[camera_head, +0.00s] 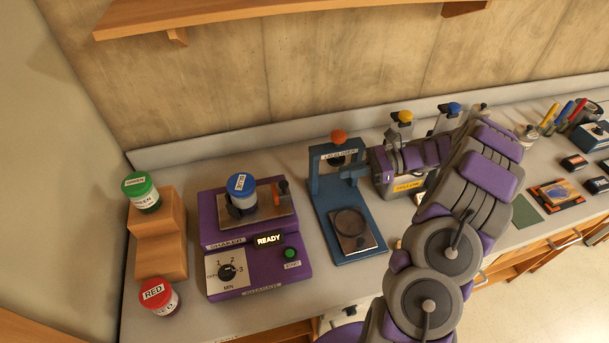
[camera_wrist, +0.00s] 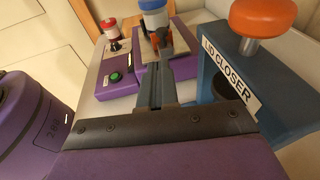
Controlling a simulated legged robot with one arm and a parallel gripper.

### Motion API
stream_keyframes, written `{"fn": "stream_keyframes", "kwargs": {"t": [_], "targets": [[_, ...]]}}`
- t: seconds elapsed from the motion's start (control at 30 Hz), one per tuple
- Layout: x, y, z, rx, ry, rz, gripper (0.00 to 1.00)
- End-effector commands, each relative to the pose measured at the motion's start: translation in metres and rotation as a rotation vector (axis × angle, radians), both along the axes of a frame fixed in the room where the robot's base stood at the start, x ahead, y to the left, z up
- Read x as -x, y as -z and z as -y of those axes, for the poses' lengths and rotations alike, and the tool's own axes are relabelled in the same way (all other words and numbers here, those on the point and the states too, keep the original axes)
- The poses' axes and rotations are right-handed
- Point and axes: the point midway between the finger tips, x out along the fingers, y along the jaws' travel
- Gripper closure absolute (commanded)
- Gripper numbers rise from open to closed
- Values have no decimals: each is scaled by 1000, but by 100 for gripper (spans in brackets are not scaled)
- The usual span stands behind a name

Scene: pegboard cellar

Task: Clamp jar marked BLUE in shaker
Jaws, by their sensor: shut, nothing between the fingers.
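The jar marked BLUE (camera_head: 241,200) stands upright on the metal plate of the purple shaker (camera_head: 215,225), its blue lid on. A small clamp with a red-orange tip (camera_head: 281,187) is just right of the jar; I cannot tell whether it presses on the jar. The shaker's display (camera_head: 268,239) reads READY. My gripper (camera_head: 352,172) is shut and empty, to the right of the shaker by the lid closer, pointing left. In the wrist view its fingers (camera_wrist: 158,88) point toward the shaker, with the jar (camera_wrist: 153,18) and orange clamp part (camera_wrist: 180,46) beyond them.
The blue lid closer (camera_head: 318,190) with an orange knob stands right of the shaker, close to my gripper. A green-lidded jar (camera_head: 141,192) sits on wooden steps (camera_head: 160,254) at left. A RED jar (camera_head: 158,297) is in front of them. A wooden shelf (camera_head: 270,14) hangs above.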

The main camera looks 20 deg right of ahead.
Motion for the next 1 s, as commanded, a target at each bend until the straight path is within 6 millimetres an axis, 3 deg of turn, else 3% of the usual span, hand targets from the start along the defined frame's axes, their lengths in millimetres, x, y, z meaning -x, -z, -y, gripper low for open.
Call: {"fn": "stream_keyframes", "kwargs": {"t": [0.13, 0.27, 0.7, 1.0], "targets": [[-2, 4, 2, -11, 12, -6, 100], [-3, 7, -11, -15, 9, -6, 100], [-17, 23, -91, -11, 7, -6, 100], [-22, 27, -124, -14, 8, -6, 100]]}}
